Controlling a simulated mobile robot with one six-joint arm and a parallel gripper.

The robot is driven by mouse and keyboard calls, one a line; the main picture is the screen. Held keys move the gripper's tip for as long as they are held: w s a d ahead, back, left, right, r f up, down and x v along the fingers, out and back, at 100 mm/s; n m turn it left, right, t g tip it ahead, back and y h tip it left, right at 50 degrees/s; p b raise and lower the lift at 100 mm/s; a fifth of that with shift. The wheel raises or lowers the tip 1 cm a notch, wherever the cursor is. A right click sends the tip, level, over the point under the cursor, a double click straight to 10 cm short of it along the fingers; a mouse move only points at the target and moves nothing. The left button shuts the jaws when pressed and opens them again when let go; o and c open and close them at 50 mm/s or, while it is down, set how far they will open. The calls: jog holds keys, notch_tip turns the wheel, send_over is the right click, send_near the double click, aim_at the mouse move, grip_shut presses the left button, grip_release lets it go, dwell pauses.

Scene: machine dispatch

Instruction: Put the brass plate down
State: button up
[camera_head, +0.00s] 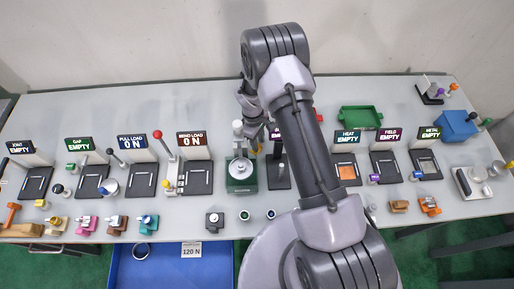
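My gripper (255,137) points down over the middle of the bench, beside a dark green machine (241,180) with a silver column. It is small and partly hidden by my own arm, so its fingers are hard to make out. A small yellow-gold patch (257,147) shows at its tip; it may be the brass plate, but I cannot tell its shape or whether it is held. An orange-copper square (346,172) lies on the black base under the sign "HEAT EMPTY" (348,139).
Black stations with signs (131,142) line the grey bench (200,108). Coloured clamps (87,223) and small cups (245,215) stand along the front. A green tray (361,117) and blue box (457,125) are at the right back. A blue bin (170,268) is below the front edge.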

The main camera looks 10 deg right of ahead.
jog(key=shift+s+r, duration=0.1)
jog(key=shift+c, duration=0.6)
grip_shut()
dwell(0.6)
